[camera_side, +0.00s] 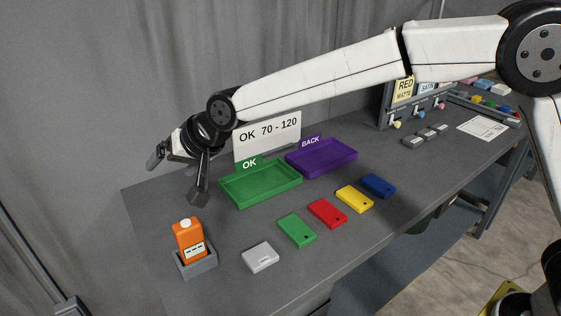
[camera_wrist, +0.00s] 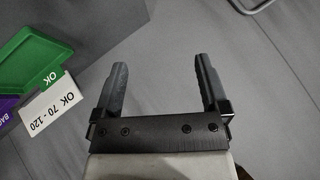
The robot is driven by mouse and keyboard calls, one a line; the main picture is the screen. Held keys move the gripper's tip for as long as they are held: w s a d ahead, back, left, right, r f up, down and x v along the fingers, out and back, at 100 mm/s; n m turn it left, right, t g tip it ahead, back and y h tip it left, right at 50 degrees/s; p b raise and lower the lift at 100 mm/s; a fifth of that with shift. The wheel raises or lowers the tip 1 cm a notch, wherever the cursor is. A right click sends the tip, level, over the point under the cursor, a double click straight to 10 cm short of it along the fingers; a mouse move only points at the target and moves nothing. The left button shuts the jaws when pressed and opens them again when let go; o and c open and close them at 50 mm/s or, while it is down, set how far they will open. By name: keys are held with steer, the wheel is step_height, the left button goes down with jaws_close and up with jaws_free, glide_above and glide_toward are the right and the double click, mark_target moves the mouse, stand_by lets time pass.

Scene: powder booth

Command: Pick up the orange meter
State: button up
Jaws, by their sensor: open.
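The orange meter (camera_side: 188,241) stands upright in a small grey holder (camera_side: 197,268) near the front left of the bench in the side view. It has a pale knob on top and a white display with dark dashes. My gripper (camera_side: 172,177) is in the air above the far left part of the bench, well above and behind the meter. In the wrist view my gripper (camera_wrist: 162,75) has its two fingers wide apart with nothing between them. The meter is not in the wrist view.
A green OK tray (camera_side: 262,190) and a purple BACK tray (camera_side: 322,160) stand before the "OK 70 - 120" sign (camera_side: 267,135). A grey block (camera_side: 260,257) and green (camera_side: 297,231), red (camera_side: 327,213), yellow (camera_side: 354,199) and blue (camera_side: 378,185) plates lie right of the meter.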

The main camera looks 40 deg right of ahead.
steer(key=s+d+f+m+g+y, duration=0.1)
steer(key=d+f+m+g+y, duration=0.5)
steer(key=m, duration=0.6)
step_height(320, 180, up, 6)
steer(key=w+d+m+g+y, duration=0.1)
steer(key=w+d+m+y, duration=0.1)
steer(key=m+y, duration=0.25)
glide_toward(188, 232)
step_height(188, 232, down, 3)
steer(key=w+a, duration=0.2)
steer(key=shift+a+f, duration=0.2)
steer(key=shift+a, duration=1.65)
steer(key=shift+a+f, duration=0.2)
steer(key=shift+a, duration=1.65)
steer(key=c, duration=1.3)
jaws_close()
steer(key=shift+r, duration=0.15)
